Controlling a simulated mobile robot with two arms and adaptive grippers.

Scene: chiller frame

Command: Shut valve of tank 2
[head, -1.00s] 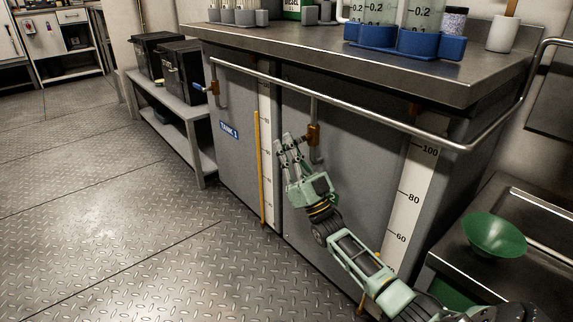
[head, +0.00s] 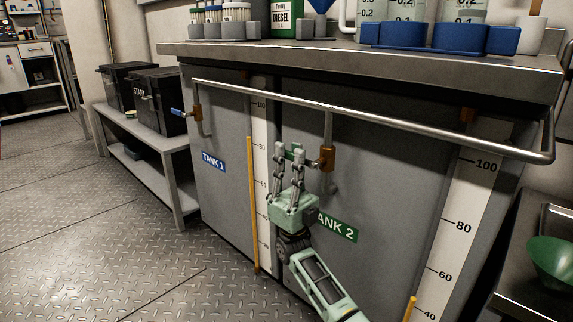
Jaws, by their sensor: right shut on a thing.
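The tank 2 valve is a brass-coloured body (head: 327,158) on a vertical pipe at the front of the tank 2 cabinet. Its green handle (head: 293,152) sticks out to the left, roughly level. My right gripper (head: 288,155) is shut on this handle, with its fingers pointing up just left of the brass body. The fingers hide part of the handle. The green TANK 2 label (head: 340,229) is partly hidden behind my right gripper and arm. My left gripper is not in view.
The tank 1 valve (head: 197,110) with a blue handle (head: 177,112) is further left, above the TANK 1 label (head: 213,161). A metal rail (head: 400,122) runs just above the valves. A green bowl (head: 552,262) is at the right. Open floor lies left.

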